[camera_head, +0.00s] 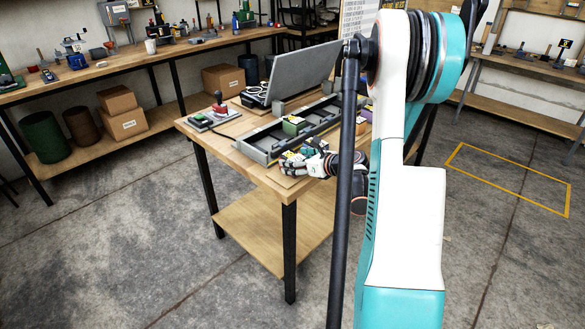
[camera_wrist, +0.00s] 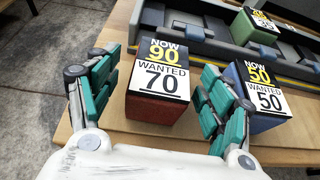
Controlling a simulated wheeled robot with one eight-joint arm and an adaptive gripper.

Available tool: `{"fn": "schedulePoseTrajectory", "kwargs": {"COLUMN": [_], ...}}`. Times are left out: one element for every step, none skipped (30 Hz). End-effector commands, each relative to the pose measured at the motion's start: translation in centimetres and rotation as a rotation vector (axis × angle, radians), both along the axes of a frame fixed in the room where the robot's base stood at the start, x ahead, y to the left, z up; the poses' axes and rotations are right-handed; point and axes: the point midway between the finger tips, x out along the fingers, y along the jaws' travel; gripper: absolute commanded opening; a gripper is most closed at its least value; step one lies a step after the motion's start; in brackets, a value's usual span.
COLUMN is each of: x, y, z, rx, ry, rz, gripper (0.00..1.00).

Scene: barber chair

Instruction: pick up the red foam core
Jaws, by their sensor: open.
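The red foam core (camera_wrist: 150,108) shows in the wrist view as a red block with a black and white label reading "NOW 90 WANTED 70" on top. It stands on the wooden table (camera_wrist: 108,132) between the fingers of my gripper (camera_wrist: 152,92). The teal-padded fingers are open, one on each side of it, with a gap visible at the left. In the head view my gripper (camera_head: 307,160) is at the table's front edge. I cannot clearly make out the red block there.
A blue block (camera_wrist: 262,105) labelled "NOW 50 WANTED 50" stands close beside the right finger. A green block (camera_wrist: 256,28) sits in the grey tray (camera_wrist: 204,48) behind. A laptop (camera_head: 303,73) and a red joystick (camera_head: 219,103) are farther back on the table.

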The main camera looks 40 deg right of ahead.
Motion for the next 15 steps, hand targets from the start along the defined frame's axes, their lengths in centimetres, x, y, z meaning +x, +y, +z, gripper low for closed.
{"fn": "schedulePoseTrajectory", "kwargs": {"x": [0.8,1.2,1.6,1.8,1.9,2.0,2.0,2.0,2.0,2.0,2.0,2.0,2.0,2.0,2.0], "y": [0.1,0.1,0.1,0.1,0.1,0.1,0.1,0.1,0.1,0.1,0.1,0.1,0.1,0.1,0.1], "z": [-0.7,-0.8,-0.9,-1.0,-1.0,-1.0,-0.9,-0.9,-0.9,-0.8,-0.8,-0.8,-0.8,-0.8,-0.8], "rx": [-0.001,-0.001,-0.001,-0.001,0.000,0.000,0.000,0.000,0.000,0.000,0.000,0.000,0.000,0.000,0.000], "ry": [0.000,0.000,0.001,0.001,0.001,0.001,0.001,0.001,0.001,0.001,0.001,0.001,0.001,0.001,0.000], "rz": [0.003,0.003,0.001,0.001,0.000,0.000,0.000,0.000,0.000,0.000,0.000,0.000,0.000,0.000,0.000], "gripper": [0.73,0.73,0.73,0.73,0.73,0.73,0.73,0.73,0.73,0.73,0.73,0.67,0.60,0.53,0.44]}}
